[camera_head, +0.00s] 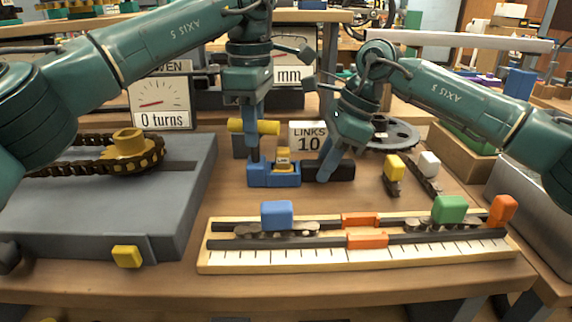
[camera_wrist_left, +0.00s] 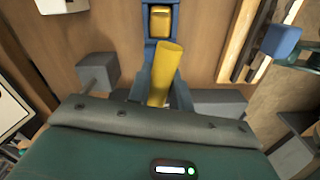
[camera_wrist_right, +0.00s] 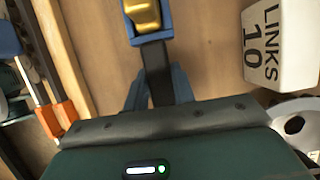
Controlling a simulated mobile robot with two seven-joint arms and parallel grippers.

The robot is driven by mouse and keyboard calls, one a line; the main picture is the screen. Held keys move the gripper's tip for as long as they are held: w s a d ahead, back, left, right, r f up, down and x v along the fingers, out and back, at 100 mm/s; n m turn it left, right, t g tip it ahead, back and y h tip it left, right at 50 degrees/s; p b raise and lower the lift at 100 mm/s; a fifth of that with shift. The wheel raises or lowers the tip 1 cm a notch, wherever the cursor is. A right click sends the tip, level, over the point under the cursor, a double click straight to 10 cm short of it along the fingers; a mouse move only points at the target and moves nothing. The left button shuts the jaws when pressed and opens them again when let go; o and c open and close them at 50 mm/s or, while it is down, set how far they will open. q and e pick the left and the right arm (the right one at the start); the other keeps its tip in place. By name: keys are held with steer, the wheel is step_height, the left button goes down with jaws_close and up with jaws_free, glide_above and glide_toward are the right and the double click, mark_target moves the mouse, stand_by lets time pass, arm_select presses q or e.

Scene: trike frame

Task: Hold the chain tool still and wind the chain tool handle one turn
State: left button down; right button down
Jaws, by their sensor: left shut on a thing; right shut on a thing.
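The chain tool (camera_head: 275,179) is a blue block on the table with a yellow piece (camera_head: 283,155) on top and a black bar at its right (camera_head: 343,171). My left gripper (camera_head: 254,145) points down and is shut on the handle. My right gripper (camera_head: 325,168) is shut on the black bar, which also shows between its fingers in the right wrist view (camera_wrist_right: 156,70). The fingers partly hide the handle and bar.
A dial sign (camera_head: 162,105) reads "0 turns". A "LINKS 10" sign (camera_head: 308,137) stands just behind the tool. A ruler board (camera_head: 360,257) with chain pieces lies in front. A grey block (camera_head: 100,190) with a chain on a yellow sprocket is at left.

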arm_select(q)
steer(key=m, duration=0.6)
steer(key=c, duration=1.2)
jaws_free()
arm_select(e)
steer(key=shift+r, duration=0.1)
arm_select(q)
steer(key=shift+r, duration=2.55)
steer(key=shift+c, duration=0.3)
steer(key=shift+r, duration=2.2)
steer(key=shift+c, duration=0.3)
steer(key=shift+f, duration=4.75)
